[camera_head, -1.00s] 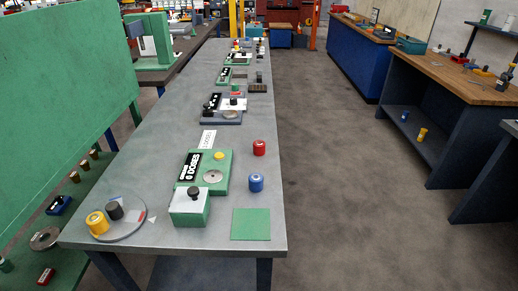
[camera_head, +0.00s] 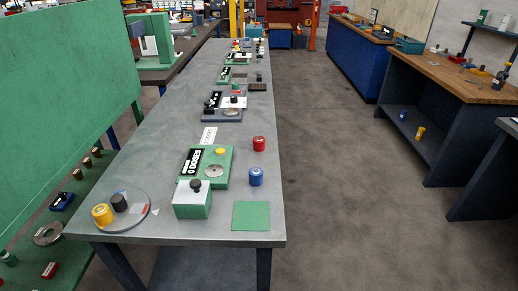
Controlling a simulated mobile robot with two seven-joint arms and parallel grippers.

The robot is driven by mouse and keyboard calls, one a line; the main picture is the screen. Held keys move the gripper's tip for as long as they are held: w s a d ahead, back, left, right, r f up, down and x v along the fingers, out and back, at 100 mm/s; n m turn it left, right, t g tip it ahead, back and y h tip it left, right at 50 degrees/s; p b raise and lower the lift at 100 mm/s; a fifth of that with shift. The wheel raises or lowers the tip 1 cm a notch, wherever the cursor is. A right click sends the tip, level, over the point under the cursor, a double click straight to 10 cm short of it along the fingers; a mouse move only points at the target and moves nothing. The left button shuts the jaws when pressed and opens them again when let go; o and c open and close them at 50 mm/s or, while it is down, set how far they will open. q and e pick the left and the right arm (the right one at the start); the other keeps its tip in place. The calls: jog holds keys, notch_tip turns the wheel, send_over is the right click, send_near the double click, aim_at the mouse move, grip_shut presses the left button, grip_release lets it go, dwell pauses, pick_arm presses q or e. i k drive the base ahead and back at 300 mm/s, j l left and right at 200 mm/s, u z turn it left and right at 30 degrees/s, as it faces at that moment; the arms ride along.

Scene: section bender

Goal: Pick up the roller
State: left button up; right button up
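I cannot tell which thing is the roller. Several short cylinders stand on the long grey table (camera_head: 150,170): a red one (camera_head: 259,144) and a blue one (camera_head: 256,177) near the right edge. A yellow one (camera_head: 102,214) and a black one (camera_head: 119,203) stand on a round clear disc (camera_head: 135,222) at the front left. Neither of my grippers is in view.
A green device with a dose label (camera_head: 213,165), a green box with a black knob (camera_head: 193,199) and a green square (camera_head: 251,216) are on the table. A wooden-topped bench (camera_head: 460,75) stands right. The floor between (camera_head: 340,170) is clear.

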aim_at(258, 141)
jog(key=k, duration=0.8)
jog(key=k+u, duration=0.15)
jog(key=u, duration=0.35)
jog(key=k+j+u, duration=0.1)
jog(key=u, duration=0.35)
jog(key=l+u, duration=0.25)
jog(key=i+l+u, duration=0.1)
jog(key=l+u, duration=0.2)
jog(key=i+l, duration=0.1)
jog(key=l, duration=0.3)
jog(key=i+l, duration=0.1)
jog(key=l, duration=0.3)
jog(key=i+l, duration=0.1)
jog(key=l, duration=0.35)
jog(key=i+l, duration=0.15)
jog(key=l, duration=0.25)
jog(key=i+l, duration=0.1)
jog(key=l, duration=0.3)
jog(key=i+l, duration=0.1)
jog(key=l, duration=0.3)
jog(key=i+l, duration=0.1)
jog(key=l, duration=0.35)
jog(key=i+l, duration=0.1)
jog(key=l, duration=0.3)
